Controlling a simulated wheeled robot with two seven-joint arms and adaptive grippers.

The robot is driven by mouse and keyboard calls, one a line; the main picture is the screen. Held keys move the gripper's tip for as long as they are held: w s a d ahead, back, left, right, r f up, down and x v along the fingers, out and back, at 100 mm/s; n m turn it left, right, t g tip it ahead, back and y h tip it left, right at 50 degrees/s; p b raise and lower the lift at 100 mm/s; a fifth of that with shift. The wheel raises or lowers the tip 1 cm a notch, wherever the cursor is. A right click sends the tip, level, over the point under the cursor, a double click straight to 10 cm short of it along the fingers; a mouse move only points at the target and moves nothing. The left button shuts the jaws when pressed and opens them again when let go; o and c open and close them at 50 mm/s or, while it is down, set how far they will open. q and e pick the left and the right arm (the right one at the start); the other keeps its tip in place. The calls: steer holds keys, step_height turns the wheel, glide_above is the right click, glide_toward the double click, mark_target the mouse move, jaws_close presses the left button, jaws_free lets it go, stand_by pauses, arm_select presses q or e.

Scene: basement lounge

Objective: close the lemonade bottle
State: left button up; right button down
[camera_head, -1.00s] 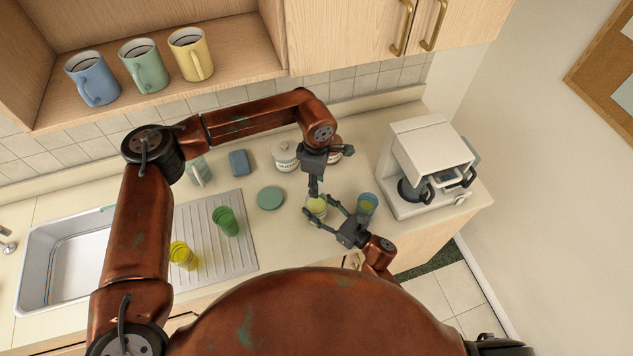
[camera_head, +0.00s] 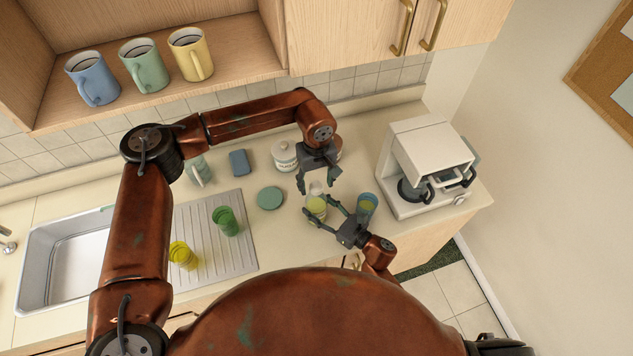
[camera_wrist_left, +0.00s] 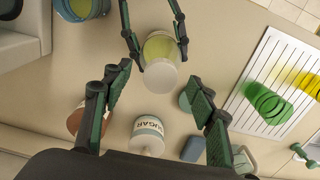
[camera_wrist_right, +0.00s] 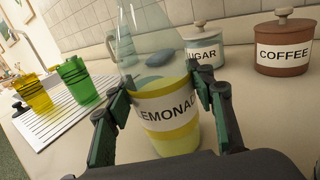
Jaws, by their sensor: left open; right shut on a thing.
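The lemonade bottle (camera_head: 316,208) stands on the counter with yellow liquid inside. Its label and clear glass neck show in the right wrist view (camera_wrist_right: 165,107), where its top is cut off. My right gripper (camera_head: 319,204) has its fingers on both sides of the bottle's body and is shut on it. My left gripper (camera_head: 317,189) is open, empty, just above the bottle, with its fingers spread pointing down. In the left wrist view the bottle (camera_wrist_left: 160,72) shows from above with a pale, whitish top. I cannot tell whether a cap is on it.
A blue cup (camera_head: 366,206) stands close right of the bottle, before the white coffee machine (camera_head: 425,150). The sugar jar (camera_head: 285,156) and coffee jar (camera_wrist_right: 284,47) stand behind. A green disc (camera_head: 270,198) lies left. Green (camera_head: 226,222) and yellow (camera_head: 183,256) cups stand on the drainboard.

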arm_select(q)
step_height(320, 180, up, 12)
stand_by(0.7)
arm_select(e)
steer(key=c, duration=0.8)
jaws_free()
steer(key=v, duration=1.2)
